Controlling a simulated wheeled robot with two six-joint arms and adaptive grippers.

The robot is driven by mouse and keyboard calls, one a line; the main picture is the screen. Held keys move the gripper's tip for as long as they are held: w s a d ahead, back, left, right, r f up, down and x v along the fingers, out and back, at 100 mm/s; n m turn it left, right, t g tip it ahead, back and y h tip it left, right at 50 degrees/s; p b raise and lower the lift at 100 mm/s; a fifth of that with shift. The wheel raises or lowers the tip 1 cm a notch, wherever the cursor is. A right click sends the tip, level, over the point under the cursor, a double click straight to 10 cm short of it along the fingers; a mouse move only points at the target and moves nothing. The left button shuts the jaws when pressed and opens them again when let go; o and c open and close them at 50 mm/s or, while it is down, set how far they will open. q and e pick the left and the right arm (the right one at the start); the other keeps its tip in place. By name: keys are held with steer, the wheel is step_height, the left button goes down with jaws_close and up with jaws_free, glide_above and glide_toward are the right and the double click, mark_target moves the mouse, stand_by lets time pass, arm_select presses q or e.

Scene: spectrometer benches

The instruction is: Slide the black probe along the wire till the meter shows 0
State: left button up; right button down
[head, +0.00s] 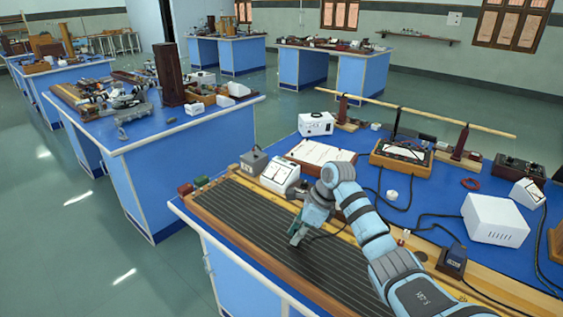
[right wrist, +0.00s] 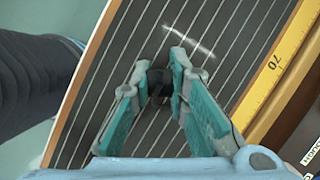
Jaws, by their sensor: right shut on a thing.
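My right gripper (head: 297,237) reaches down over the dark wire board (head: 262,226) on the near blue bench. In the right wrist view its teal-padded fingers (right wrist: 161,75) are closed on the black probe (right wrist: 158,88), which shows only as a dark shape between the fingertips. Thin parallel wires run along the board (right wrist: 212,75) under the fingers. Whether the probe touches a wire cannot be told. A white meter (head: 280,173) stands behind the board; its reading is too small to make out. My left gripper is not in view.
A yellow scale (right wrist: 268,75) marked 70 runs along the board's edge. Behind stand a white box (head: 496,220), a wooden-framed instrument (head: 400,157) and loose black cables (head: 437,217).

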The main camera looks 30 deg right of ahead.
steer(key=shift+s+f, duration=0.2)
steer(key=shift+f, duration=0.1)
steer(key=c, duration=1.8)
jaws_free()
steer(key=shift+o, duration=1.4)
steer(key=shift+w, duration=0.1)
steer(key=shift+o, duration=0.3)
steer(key=shift+w+d, duration=0.1)
steer(key=shift+d, duration=0.05)
